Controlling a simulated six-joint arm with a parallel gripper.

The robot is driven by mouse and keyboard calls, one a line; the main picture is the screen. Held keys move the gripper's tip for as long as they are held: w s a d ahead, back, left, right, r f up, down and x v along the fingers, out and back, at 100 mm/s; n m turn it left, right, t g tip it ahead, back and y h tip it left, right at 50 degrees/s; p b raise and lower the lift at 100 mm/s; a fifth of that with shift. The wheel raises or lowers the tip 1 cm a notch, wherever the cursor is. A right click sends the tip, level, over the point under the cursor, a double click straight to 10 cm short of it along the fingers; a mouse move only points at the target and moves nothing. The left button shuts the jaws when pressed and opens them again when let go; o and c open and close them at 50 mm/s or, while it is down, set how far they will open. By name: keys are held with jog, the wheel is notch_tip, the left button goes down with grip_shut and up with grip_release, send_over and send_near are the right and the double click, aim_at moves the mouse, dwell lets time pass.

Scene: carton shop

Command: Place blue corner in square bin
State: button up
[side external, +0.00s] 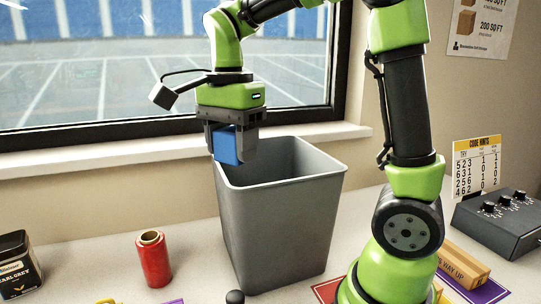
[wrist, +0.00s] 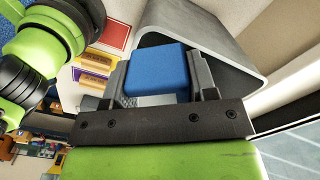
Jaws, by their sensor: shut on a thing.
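The blue corner (side external: 227,145) is held between the fingers of my gripper (side external: 232,150), which is shut on it. It hangs at about rim height of the grey square bin (side external: 285,225), at the bin's left back side in the side view. In the wrist view the blue corner (wrist: 156,72) sits between both fingers of my gripper (wrist: 158,80), and the bin's rim and wall (wrist: 200,20) show behind it. I cannot tell whether the corner is fully inside the bin's opening. The bin's floor is hidden.
A red spool (side external: 153,258) and a dark tea tin (side external: 18,265) stand left of the bin. A dark control box (side external: 500,222) and an orange-brown carton (side external: 463,264) lie to the right. The window sill (side external: 90,163) runs behind the bin.

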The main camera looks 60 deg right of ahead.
jog(key=s+d+m, duration=0.5)
jog(key=d+m, duration=0.2)
jog(key=d, duration=0.5)
notch_tip(320, 180, down, 29)
jog(key=shift+d+f, duration=0.1)
jog(key=o, duration=0.9)
notch_tip(320, 180, up, 12)
jog(key=shift+r, duration=0.1)
